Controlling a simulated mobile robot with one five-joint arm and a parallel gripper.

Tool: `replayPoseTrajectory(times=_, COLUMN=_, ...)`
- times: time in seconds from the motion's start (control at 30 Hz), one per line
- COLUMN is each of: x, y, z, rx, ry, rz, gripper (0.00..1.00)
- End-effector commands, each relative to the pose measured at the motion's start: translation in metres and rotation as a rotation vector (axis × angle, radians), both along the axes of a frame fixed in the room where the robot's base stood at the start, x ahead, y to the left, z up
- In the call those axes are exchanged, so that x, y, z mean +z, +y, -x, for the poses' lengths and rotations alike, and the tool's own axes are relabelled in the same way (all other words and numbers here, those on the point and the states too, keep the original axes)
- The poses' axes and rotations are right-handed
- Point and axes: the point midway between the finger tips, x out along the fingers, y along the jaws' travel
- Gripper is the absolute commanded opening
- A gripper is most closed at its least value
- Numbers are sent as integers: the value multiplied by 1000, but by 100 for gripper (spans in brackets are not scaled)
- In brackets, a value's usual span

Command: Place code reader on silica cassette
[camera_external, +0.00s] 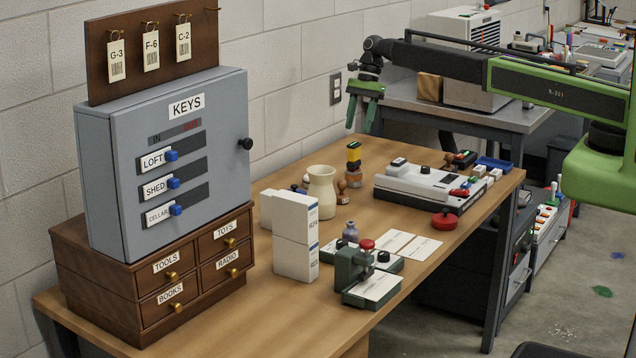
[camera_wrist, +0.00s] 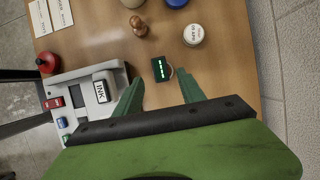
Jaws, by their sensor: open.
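My gripper (camera_external: 361,118) is open and points down above the back of the bench. It also shows in the wrist view (camera_wrist: 159,82), with nothing between its fingers. A small black block with green marks on top (camera_wrist: 160,68) lies just beyond the fingertips in the wrist view.
A wooden-handled stamp (camera_wrist: 138,25) and a round white-topped jar (camera_wrist: 193,34) stand close by. A white device (camera_external: 420,186) and a red button (camera_external: 444,220) stand to the right. A cream jug (camera_external: 320,190) and white boxes (camera_external: 296,235) stand left. The wall (camera_external: 290,90) is close behind.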

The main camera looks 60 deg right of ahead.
Motion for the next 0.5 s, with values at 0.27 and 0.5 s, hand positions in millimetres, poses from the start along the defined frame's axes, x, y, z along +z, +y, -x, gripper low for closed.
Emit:
replayPoseTrajectory(times=0.27, x=21, y=-9, z=1, rx=4, ry=-2, rz=1, gripper=47)
replayPoseTrajectory(times=0.5, x=12, y=29, z=82, rx=351, ry=-108, rz=89, gripper=47)
